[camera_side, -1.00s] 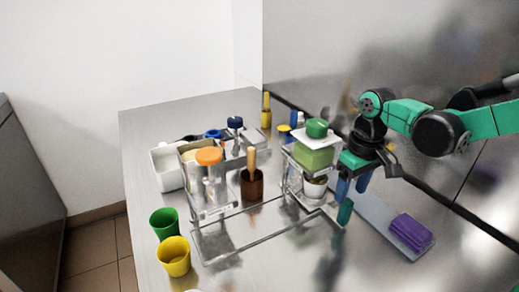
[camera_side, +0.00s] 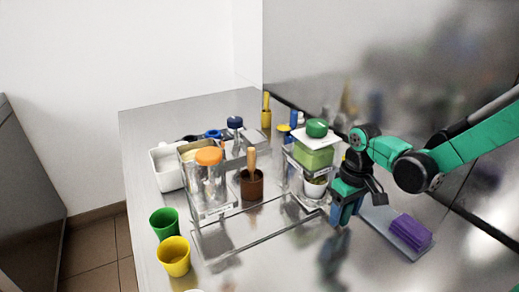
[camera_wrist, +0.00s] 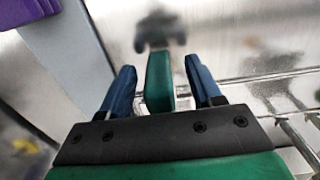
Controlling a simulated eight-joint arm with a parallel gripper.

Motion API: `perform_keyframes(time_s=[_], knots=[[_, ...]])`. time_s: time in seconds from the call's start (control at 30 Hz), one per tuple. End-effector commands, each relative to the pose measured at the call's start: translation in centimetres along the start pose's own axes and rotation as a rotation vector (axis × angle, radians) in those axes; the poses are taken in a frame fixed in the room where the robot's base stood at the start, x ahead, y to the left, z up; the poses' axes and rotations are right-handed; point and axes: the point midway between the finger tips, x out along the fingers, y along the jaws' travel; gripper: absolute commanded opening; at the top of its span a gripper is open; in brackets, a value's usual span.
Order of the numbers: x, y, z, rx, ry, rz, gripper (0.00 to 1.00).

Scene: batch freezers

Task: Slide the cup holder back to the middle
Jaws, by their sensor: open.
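A white cup (camera_side: 314,188) stands under the dispenser with green contents (camera_side: 315,158), at the right end of the metal rail frame (camera_side: 250,239). The cup holder around its base is thin metal and hard to separate from the frame. My gripper (camera_side: 342,213) is low at the frame's right end. In the wrist view its blue fingers (camera_wrist: 160,68) are open on either side of an upright teal block (camera_wrist: 158,82), which looks like the holder's handle. Gaps show on both sides of the block. The fingers hide most of it in the side view.
A dispenser with an orange lid (camera_side: 208,170) stands at the left end, and a brown pot with a wooden handle (camera_side: 252,183) between. Green (camera_side: 164,223) and yellow (camera_side: 173,256) cups stand front left. A purple block (camera_side: 411,232) lies on a grey strip at right.

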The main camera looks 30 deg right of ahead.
Motion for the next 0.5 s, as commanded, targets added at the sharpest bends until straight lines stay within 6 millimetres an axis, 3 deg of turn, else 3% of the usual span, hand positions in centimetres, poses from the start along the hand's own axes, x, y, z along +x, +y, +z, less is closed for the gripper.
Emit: perform_keyframes(time_s=[0.03,0.2,0.5], knots=[[-0.01,0.00,0.00,0.000,0.000,0.000,0.49],[-0.02,0.00,0.00,0.000,0.000,0.000,0.01],[-0.03,0.00,0.00,0.000,0.000,0.000,0.00]])
